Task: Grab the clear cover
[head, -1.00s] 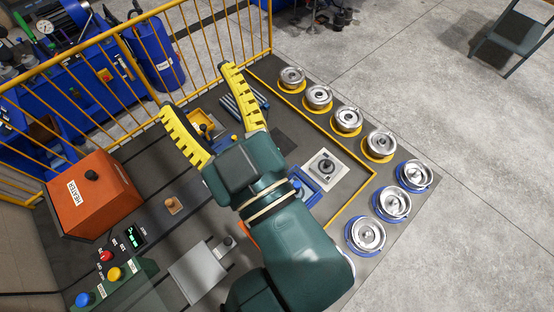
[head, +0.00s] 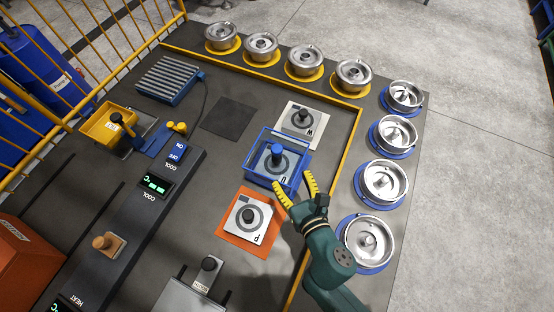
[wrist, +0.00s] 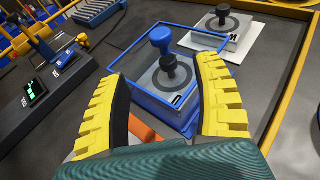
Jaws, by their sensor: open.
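The clear cover (head: 250,170) is a see-through box with blue edges and a blue knob (head: 277,150) on top. It stands over a light plate with a dark knob, between the white W plate (head: 301,121) and the orange-based P plate (head: 245,217). My gripper (head: 295,181) is open and empty, with its yellow fingers at the cover's near right corner. In the wrist view the cover (wrist: 141,92) lies beyond and between the open fingers (wrist: 163,72), its blue knob above. I cannot tell whether a finger touches it.
Several metal pots on yellow rings (head: 262,47) and blue rings (head: 384,181) line the table's edge. A yellow rail (head: 350,130) borders the work area. A dark pad (head: 229,119) lies flat nearby. A control console (head: 150,195) stands to the left.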

